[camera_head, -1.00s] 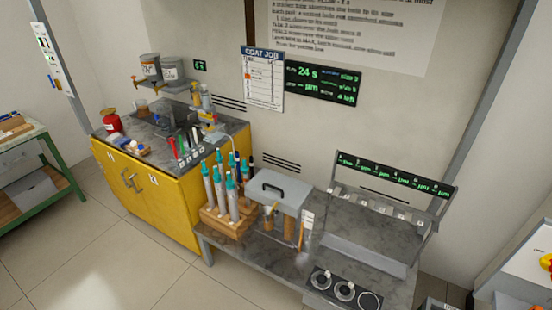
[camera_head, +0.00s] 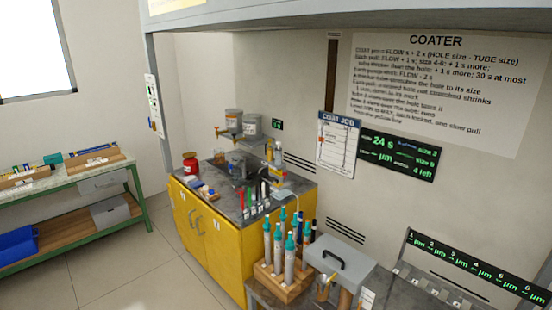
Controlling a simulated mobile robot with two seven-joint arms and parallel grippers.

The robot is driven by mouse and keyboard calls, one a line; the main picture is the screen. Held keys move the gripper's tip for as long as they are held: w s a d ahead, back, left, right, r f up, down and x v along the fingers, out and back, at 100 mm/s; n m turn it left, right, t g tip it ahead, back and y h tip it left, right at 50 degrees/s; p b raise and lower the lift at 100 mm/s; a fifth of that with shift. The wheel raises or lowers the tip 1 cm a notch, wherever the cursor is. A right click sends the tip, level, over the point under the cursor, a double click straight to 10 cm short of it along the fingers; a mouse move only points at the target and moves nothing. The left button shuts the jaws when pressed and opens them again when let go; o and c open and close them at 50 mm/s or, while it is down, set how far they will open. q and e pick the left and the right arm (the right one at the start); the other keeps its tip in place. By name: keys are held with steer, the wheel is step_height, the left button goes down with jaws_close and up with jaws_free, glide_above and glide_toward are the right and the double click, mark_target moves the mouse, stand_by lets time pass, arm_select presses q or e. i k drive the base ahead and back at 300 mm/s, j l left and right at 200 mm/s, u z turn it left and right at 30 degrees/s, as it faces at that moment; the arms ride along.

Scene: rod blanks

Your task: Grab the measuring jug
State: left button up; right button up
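A small clear vessel (camera_head: 219,158) stands at the back of the yellow cabinet's dark top, below the taps of two grey containers. It may be the measuring jug, but it is too small for me to make out a handle or markings. Neither of my grippers is in view.
The yellow cabinet (camera_head: 216,248) carries a red can (camera_head: 190,163) and several upright coloured tools. A wooden rack (camera_head: 284,282) of teal-capped tubes and a grey lidded box (camera_head: 341,262) stand on the lower bench. A green-framed bench (camera_head: 136,183) is at left. Floor before the cabinet is clear.

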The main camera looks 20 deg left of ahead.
mark_target(219, 156)
steer(key=j+u, duration=0.15)
steer(key=u, duration=1.55)
steer(key=i+l+u, duration=0.2)
steer(key=i, duration=2.5)
steer(key=i+j, duration=0.15)
steer(key=i, duration=1.35)
steer(key=i+l+z, duration=0.2)
steer(key=i+z, duration=0.15)
steer(key=i, duration=0.8)
steer(key=i+j+z, duration=0.15)
steer(key=i+z, duration=0.2)
steer(key=i, duration=0.8)
steer(key=i+l+z, duration=0.2)
steer(key=i+z, duration=0.25)
steer(key=i, duration=0.2)
steer(key=i+z, duration=0.45)
steer(key=i, duration=0.15)
steer(key=i+j+z, duration=0.2)
steer(key=i+z, duration=0.25)
steer(key=i, duration=0.2)
steer(key=i+z, duration=0.25)
steer(key=z, duration=0.15)
steer(key=i+j+z, duration=0.2)
steer(key=z, duration=0.15)
steer(key=i+j+z, duration=0.2)
steer(key=z, duration=0.2)
steer(key=i+j+z, duration=0.4)
steer(key=k+l+z, duration=0.1)
steer(key=z, duration=2.45)
